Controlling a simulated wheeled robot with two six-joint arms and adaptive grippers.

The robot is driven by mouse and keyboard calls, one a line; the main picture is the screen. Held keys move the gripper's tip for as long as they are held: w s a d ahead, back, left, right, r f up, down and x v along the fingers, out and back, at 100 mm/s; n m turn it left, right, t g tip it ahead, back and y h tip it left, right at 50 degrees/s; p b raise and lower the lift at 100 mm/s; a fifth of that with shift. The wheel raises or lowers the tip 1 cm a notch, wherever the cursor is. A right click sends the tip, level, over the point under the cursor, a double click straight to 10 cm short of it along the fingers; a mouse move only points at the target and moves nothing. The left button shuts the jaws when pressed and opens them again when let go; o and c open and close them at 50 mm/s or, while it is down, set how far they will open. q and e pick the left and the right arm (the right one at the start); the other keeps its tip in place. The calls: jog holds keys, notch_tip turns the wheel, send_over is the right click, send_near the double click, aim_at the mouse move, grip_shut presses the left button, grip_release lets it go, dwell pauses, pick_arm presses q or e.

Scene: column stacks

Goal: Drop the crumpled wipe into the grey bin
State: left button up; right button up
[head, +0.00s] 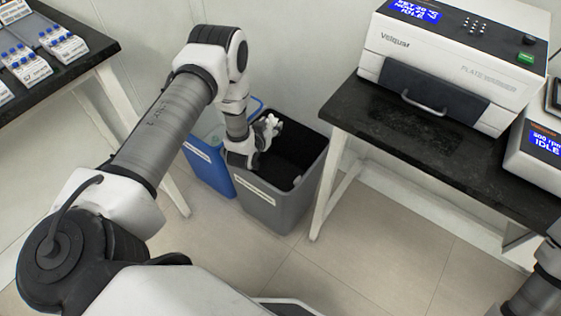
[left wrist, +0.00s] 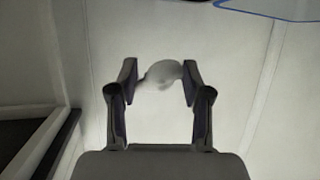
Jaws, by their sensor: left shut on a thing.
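The crumpled wipe (head: 272,120) is a small whitish lump held at the tips of my left gripper (head: 266,130). In the left wrist view the wipe (left wrist: 164,73) sits between the two dark fingertips, and the gripper (left wrist: 159,83) is shut on it. The grey bin (head: 268,208) stands on the floor between the two benches, with a dark interior and a label on its front rim. In the head view my left gripper overlaps the bin's opening; its exact height over the rim is hard to tell. My right gripper is out of view.
A blue bin (head: 207,167) stands directly left of the grey one. A black-topped bench (head: 420,148) with a white plate machine (head: 452,62) is at right. Another bench (head: 75,67) with racks of blue-capped vials is at left. The wall is close behind the bins.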

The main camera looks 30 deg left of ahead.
pick_arm(q)
notch_tip(320, 180, down, 5)
jog(key=b, duration=0.3)
jog(key=shift+b, duration=0.3)
jog(key=shift+s, duration=0.1)
jog(key=o, duration=0.8)
jog(key=v, duration=1.2)
